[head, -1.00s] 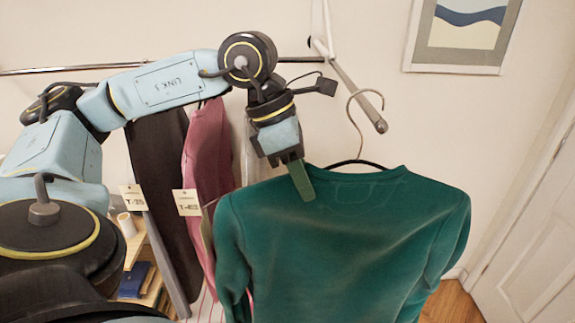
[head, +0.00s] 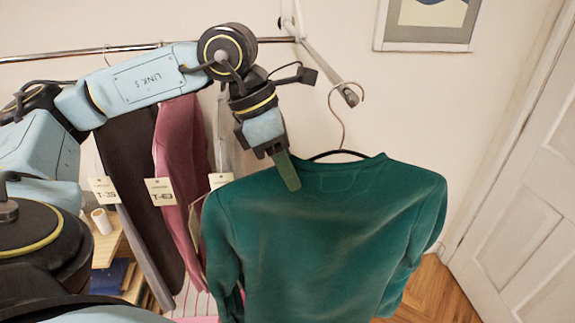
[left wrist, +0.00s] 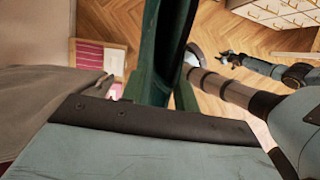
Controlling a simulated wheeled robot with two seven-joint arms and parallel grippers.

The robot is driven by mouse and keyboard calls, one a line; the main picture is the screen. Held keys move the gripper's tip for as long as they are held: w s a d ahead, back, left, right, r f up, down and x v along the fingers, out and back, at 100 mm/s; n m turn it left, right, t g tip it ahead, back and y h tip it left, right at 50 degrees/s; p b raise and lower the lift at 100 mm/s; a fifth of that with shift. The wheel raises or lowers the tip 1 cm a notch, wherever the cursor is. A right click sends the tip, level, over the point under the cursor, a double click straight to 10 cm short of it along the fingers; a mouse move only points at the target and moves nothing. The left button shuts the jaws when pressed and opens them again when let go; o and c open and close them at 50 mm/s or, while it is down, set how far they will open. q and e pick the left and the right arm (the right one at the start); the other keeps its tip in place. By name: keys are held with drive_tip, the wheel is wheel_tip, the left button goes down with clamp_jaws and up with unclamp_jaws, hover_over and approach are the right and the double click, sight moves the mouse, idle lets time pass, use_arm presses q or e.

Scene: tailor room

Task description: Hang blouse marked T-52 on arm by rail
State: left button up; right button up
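A dark green long-sleeved blouse (head: 320,240) hangs on a hanger with a metal hook (head: 343,110). I see no tag on its visible side. My left gripper (head: 287,172) is shut on the blouse at its left shoulder, one finger in front and the other hidden. The pale arm by the rail (head: 322,60) slants down toward me; its dark tip overlaps the hook's curve. I cannot tell whether the hook rests on it. In the left wrist view the blouse (left wrist: 158,50) is a green strip. My right gripper (left wrist: 225,58) shows small there, its opening unclear.
A metal rail (head: 60,57) runs along the wall with a dark garment (head: 140,190) tagged T-35, a pink one (head: 182,140), and a grey one behind. A shelf with a blue item (head: 112,276) stands lower left. A white door (head: 520,200) is at right; floor is free before it.

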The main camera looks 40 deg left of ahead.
use_arm(q)
drive_tip(key=o, duration=0.4)
drive_tip(key=v, duration=1.3)
drive_tip(key=shift+r, duration=0.2)
drive_tip(key=shift+a, duration=0.1)
